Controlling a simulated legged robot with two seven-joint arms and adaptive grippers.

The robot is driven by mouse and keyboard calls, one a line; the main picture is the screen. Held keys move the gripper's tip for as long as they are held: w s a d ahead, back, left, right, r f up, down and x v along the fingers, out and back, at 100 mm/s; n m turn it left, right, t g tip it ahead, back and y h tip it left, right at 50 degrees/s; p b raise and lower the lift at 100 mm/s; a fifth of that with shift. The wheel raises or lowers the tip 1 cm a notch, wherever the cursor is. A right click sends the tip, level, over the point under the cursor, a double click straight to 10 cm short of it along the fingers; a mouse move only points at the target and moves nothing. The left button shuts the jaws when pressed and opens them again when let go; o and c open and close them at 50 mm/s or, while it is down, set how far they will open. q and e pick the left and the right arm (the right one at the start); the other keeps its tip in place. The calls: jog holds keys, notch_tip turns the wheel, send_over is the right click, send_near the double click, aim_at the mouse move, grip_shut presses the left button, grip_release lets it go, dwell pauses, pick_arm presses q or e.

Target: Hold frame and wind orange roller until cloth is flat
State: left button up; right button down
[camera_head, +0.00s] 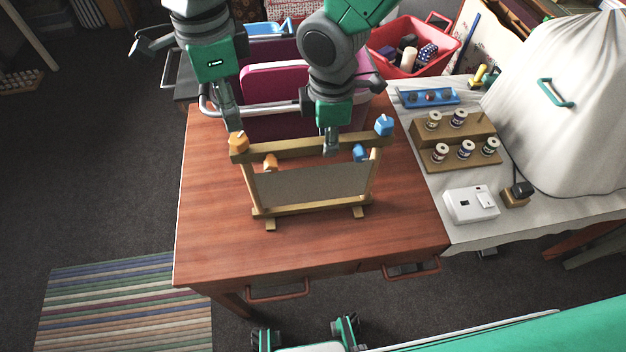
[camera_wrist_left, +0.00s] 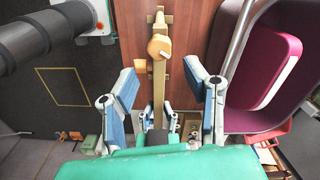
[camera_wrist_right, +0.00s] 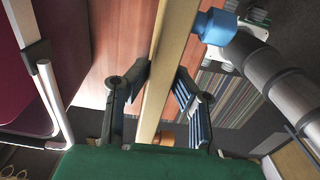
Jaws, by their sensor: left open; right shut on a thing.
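The wooden frame (camera_head: 262,212) stands on the brown table, with a grey-beige cloth (camera_head: 312,186) stretched across it. I cannot tell how taut the cloth is. The orange roller knob (camera_head: 238,142) is at the left end of the top bar; it also shows in the left wrist view (camera_wrist_left: 160,46). My left gripper (camera_head: 232,124) is open just above this knob, its fingers (camera_wrist_left: 155,82) spread on either side of the bar's line. My right gripper (camera_head: 331,147) is shut on the top bar (camera_wrist_right: 168,70), near the blue knob (camera_head: 384,125).
A second orange knob (camera_head: 271,162) and second blue knob (camera_head: 360,153) sit lower on the frame. A magenta bin (camera_head: 272,84) stands behind the table. Thread spools on a wooden rack (camera_head: 478,131) and a white box (camera_head: 470,205) are at right. The table's front is clear.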

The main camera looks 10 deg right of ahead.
pick_arm(q)
notch_tip(320, 180, up, 7)
jog(key=shift+f, duration=0.2)
dwell(0.3)
dwell(0.6)
notch_tip(320, 180, up, 7)
dwell(0.6)
pick_arm(e)
jog(key=c, duration=1.3)
grip_release()
pick_arm(q)
notch_tip(320, 180, up, 6)
jog(key=p, duration=0.6)
pick_arm(e)
notch_tip(320, 180, up, 19)
